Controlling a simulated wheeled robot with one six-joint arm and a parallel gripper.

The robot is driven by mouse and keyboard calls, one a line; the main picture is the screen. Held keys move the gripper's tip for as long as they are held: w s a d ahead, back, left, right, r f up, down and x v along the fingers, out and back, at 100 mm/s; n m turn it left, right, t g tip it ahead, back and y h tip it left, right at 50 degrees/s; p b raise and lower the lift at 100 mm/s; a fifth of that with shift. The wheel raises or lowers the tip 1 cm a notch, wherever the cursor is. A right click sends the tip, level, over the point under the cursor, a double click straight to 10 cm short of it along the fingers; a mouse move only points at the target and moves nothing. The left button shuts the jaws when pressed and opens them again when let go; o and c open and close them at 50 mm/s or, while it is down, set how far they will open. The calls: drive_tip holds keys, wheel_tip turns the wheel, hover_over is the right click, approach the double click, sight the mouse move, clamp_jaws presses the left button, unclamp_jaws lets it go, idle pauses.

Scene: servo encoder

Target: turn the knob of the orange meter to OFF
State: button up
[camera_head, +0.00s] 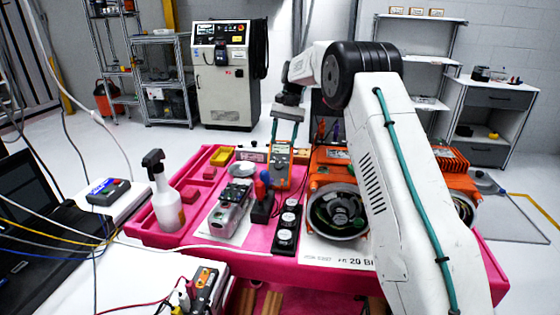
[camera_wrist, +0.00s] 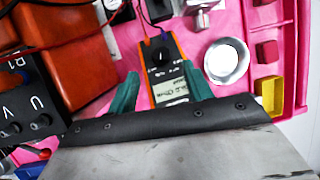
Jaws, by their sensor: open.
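The orange meter (camera_head: 281,165) stands at the back of the pink bench top, below my gripper (camera_head: 285,130). In the wrist view the meter (camera_wrist: 176,75) has a dark face, a round black knob (camera_wrist: 160,55) and a lit display (camera_wrist: 170,91). The knob's pointer setting is too small to read. My gripper (camera_wrist: 159,70) is open, with one teal finger on each side of the meter in the picture. Nothing is held between the fingers. I cannot tell whether the fingers touch the meter.
A silver round dish (camera_wrist: 226,62) lies beside the meter. Orange servo motors (camera_head: 340,205) stand to the right. A spray bottle (camera_head: 164,192), a metal device (camera_head: 230,208) and a black strip with round dials (camera_head: 287,228) are in front. Cables run near the meter.

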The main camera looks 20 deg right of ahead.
sight(279, 163)
drive_tip(key=shift+w+f, duration=0.15)
drive_tip(key=shift+f, duration=0.25)
drive_tip(key=x, duration=0.7)
drive_tip(key=shift+f, duration=0.25)
drive_tip(key=c, duration=1)
